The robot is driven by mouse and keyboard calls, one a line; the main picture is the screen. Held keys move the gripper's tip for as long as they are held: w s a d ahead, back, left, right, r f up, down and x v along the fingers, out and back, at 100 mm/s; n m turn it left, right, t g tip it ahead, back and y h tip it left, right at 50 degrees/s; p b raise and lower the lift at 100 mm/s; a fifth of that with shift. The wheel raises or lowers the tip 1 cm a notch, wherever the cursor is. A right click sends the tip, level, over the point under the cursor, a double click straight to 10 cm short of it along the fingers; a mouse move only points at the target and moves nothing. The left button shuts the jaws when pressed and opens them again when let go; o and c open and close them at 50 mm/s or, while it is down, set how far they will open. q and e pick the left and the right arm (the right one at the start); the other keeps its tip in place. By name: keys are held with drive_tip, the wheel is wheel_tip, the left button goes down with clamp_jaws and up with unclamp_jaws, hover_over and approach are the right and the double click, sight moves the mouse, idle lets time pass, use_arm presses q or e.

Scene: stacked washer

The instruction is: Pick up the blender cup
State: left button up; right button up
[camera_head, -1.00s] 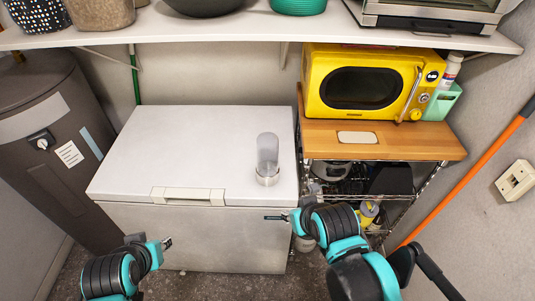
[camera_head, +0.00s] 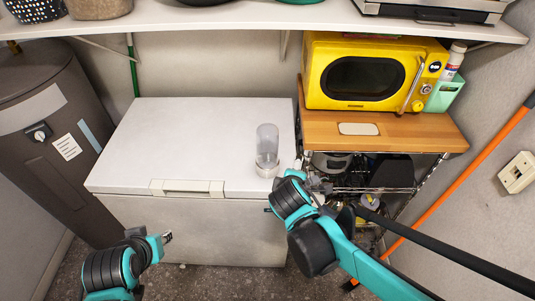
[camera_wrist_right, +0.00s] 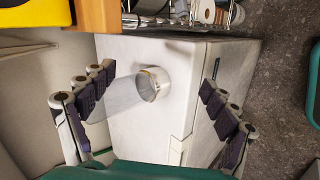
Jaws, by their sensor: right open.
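The blender cup (camera_head: 267,148) is a clear cup with a pale base ring, standing on the right part of the white chest freezer's lid (camera_head: 190,140). In the right wrist view, the cup (camera_wrist_right: 151,84) shows between the two finger rows of my right gripper (camera_wrist_right: 158,77), which is open and empty. In the head view, my right gripper is at the freezer's front right edge, below the cup, mostly hidden by its own wrist. My left gripper (camera_head: 166,238) is low in front of the freezer, away from the cup; its jaw opening is unclear.
A yellow microwave (camera_head: 370,75) stands on a wooden-topped wire rack (camera_head: 420,130) right of the freezer. A shelf (camera_head: 220,22) runs above. A grey water heater (camera_head: 45,130) stands at left. The lid left of the cup is clear.

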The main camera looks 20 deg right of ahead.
sight(268, 146)
drive_tip(key=w+a+n+t+h, duration=0.1)
drive_tip(key=w+a+n+t, duration=0.1)
drive_tip(key=n, duration=0.3)
drive_tip(key=w+a+n+t+h+b, duration=0.1)
drive_tip(key=w+a+n, duration=0.1)
drive_tip(key=w+n, duration=0.2)
drive_tip(key=w+a+f+n+t+h, duration=0.1)
drive_tip(key=w+a+n+t, duration=0.1)
drive_tip(key=n, duration=0.5)
drive_tip(key=shift+w+a+n+t, duration=0.15)
drive_tip(key=shift+w+n+t, duration=0.2)
drive_tip(key=shift+w, duration=0.45)
drive_tip(key=shift+w+a+r+n+t+b, duration=0.1)
drive_tip(key=shift+w+a+n+t+b, duration=0.25)
drive_tip(key=shift+n, duration=0.5)
drive_tip(key=b+x, duration=0.2)
drive_tip(key=x, duration=0.5)
drive_tip(key=shift+w+d, duration=0.15)
drive_tip(key=shift+d, duration=0.05)
drive_tip(key=c, duration=1.5)
drive_tip(key=shift+c, duration=0.2)
